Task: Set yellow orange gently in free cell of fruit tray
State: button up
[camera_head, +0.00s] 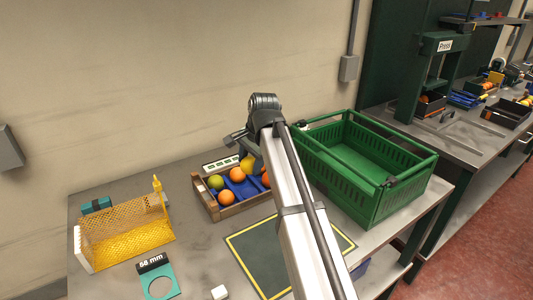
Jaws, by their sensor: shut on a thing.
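The fruit tray (201,198) is a wooden box with blue cells, left of the green crate on the metal table. In it I see a green fruit (216,182), an orange (226,197), another orange (237,174) and part of one at the right (265,179). The yellow orange (247,164) is at the tray's back, right under my gripper (247,152), which is shut on it. The fingertips are small and partly hidden by my arm. I cannot tell whether the yellow orange touches the cell floor. My arm hides the tray's right part.
A large empty green crate (411,181) stands right of my arm. A yellow mesh chute (125,229) stands at the left.

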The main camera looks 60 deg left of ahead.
jog(key=shift+s+f, duration=0.15)
jog(key=shift+f, duration=3.8)
jog(key=shift+f, duration=0.6)
jog(key=o, duration=1.2)
jog(key=shift+c, duration=0.2)
jog(key=shift+r, duration=4)
